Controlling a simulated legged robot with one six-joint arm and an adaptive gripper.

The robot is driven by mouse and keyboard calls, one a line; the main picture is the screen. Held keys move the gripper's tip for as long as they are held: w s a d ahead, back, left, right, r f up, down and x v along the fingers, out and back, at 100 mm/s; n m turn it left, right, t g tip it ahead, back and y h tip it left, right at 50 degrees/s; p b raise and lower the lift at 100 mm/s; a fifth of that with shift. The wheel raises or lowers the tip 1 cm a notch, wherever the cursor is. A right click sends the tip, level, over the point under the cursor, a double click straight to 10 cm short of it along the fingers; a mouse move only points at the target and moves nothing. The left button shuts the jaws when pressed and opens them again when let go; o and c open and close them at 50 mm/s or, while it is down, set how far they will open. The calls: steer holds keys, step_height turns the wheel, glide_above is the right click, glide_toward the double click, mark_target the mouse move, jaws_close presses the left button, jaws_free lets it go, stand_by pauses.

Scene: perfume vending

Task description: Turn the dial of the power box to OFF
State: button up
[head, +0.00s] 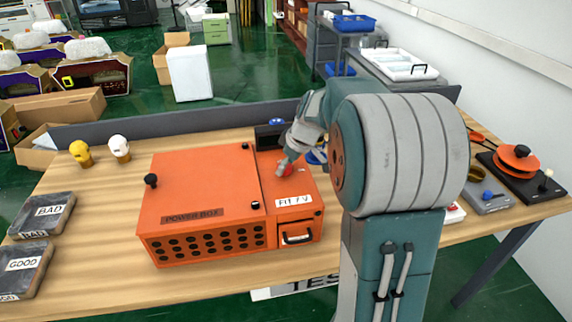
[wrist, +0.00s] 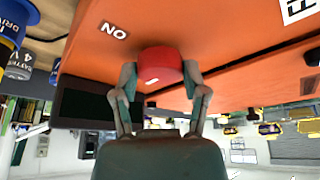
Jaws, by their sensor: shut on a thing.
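The orange power box (head: 200,190) sits in the middle of the wooden table. Its red dial (head: 285,170) is on the top right part of the box. In the wrist view the red dial (wrist: 160,68) sits between the two fingers of my gripper (wrist: 160,80), which is shut on it. The dial's marker direction cannot be told.
Yellow and white bulb-like pieces (head: 100,150) stand left of the box. Trays marked BAD (head: 45,214) and GOOD (head: 25,266) lie at the left edge. An orange disc device (head: 515,157) stands at the right. Table between the trays and box is free.

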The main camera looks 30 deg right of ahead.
steer(key=o, duration=1.1)
steer(key=shift+f, duration=0.15)
steer(key=shift+o, duration=0.2)
steer(key=shift+d+r, duration=0.1)
steer(key=shift+r, duration=0.4)
steer(key=v, duration=1.1)
steer(key=shift+s, duration=0.1)
